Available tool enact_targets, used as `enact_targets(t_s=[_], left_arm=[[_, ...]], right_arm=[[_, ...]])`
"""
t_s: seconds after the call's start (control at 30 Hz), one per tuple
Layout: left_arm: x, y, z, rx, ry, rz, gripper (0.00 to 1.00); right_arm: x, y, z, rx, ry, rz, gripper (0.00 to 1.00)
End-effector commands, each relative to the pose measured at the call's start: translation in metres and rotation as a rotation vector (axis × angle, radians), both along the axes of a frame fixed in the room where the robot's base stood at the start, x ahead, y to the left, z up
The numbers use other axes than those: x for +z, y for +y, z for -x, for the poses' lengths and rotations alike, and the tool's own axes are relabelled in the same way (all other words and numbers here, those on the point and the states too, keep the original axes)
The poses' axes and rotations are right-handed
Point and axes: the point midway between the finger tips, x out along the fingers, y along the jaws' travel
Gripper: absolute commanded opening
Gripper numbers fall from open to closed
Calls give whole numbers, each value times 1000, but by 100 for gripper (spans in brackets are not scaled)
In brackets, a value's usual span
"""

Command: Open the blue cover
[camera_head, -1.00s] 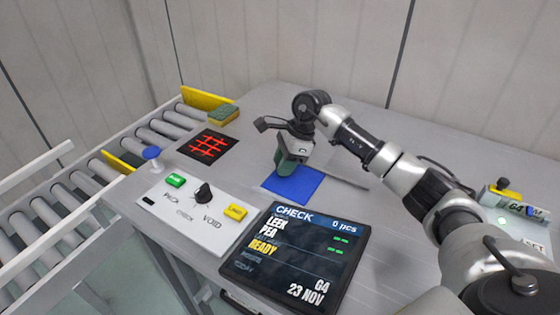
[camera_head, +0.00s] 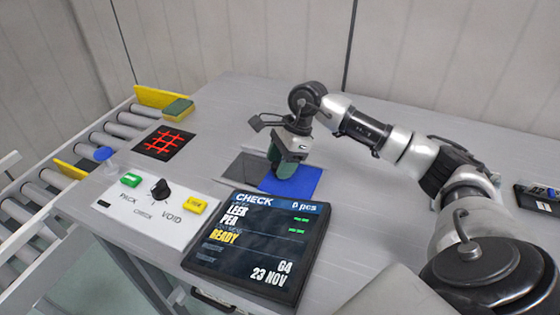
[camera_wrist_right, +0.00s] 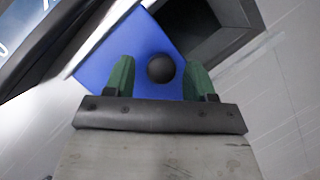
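The blue cover (camera_head: 297,187) is a flat square plate on the grey worktop. A dark recess (camera_head: 239,167) shows to its left, partly uncovered. In the right wrist view the blue cover (camera_wrist_right: 105,58) carries a round black knob (camera_wrist_right: 161,68), with the dark recess (camera_wrist_right: 218,32) beside it at the upper right. My right gripper (camera_head: 280,168) points down over the cover. Its green fingers (camera_wrist_right: 160,80) stand apart on either side of the knob, with gaps visible on both sides. My left gripper is not in view.
A tilted CHECK display (camera_head: 258,245) and a white button panel (camera_head: 152,212) stand in front of the cover. The worktop behind is clear.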

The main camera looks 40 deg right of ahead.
Motion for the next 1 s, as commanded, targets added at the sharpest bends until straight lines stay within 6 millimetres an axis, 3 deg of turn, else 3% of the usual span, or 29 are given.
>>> enact_targets(t_s=[0.37, 0.8, 1.0], left_arm=[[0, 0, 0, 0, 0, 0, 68], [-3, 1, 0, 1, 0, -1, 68], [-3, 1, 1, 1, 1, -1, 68]], right_arm=[[6, -2, 0, 1, -2, -1, 57], [80, -32, 8, -2, -4, 0, 57], [98, -39, 10, 0, 0, -1, 57]])
